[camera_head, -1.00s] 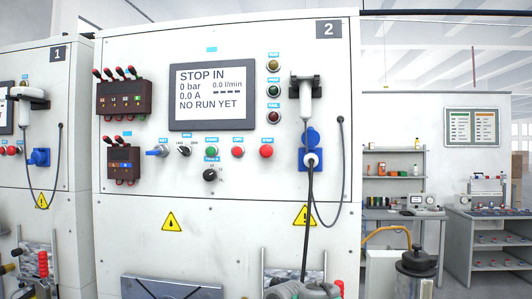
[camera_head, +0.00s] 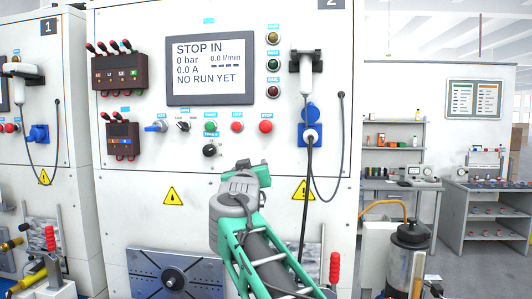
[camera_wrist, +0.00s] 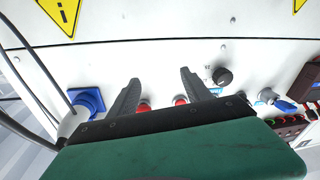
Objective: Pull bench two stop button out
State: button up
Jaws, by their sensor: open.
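Bench two (camera_head: 150,215) is a white panel whose screen (camera_head: 210,68) reads STOP IN, 0 bar, NO RUN YET. The stop button (camera_head: 266,126) is the right-hand one of two red buttons in the head view. In the wrist view, turned upside down, it appears to be the left red button (camera_wrist: 144,106), partly hidden between my fingers. My gripper (camera_head: 254,168) is below the buttons in the head view, its fingers barely showing there. In the wrist view my gripper (camera_wrist: 157,76) is open and empty, its two dark fingers apart.
The other red button (camera_head: 237,127) is just left of the stop button. A green button (camera_head: 211,127) and black knob (camera_head: 210,150) are further left. A blue socket (camera_head: 311,135) with a hanging black cable is at right. Bench one (camera_head: 45,90) stands at left.

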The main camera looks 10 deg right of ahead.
aim_at(265, 128)
notch_tip(265, 128, up, 8)
jog(key=s+d+m+t+h, duration=0.2)
jog(key=d+m+t+h, duration=0.1)
jog(key=m, duration=0.1)
jog(key=p+x, duration=0.4)
jog(key=x, duration=0.2)
jog(key=shift+w, duration=0.1)
jog(key=shift+w+r+p, duration=0.1)
jog(key=shift+w+p, duration=0.3)
jog(key=shift+w, duration=0.05)
jog(key=shift+c, duration=0.6)
grip_shut()
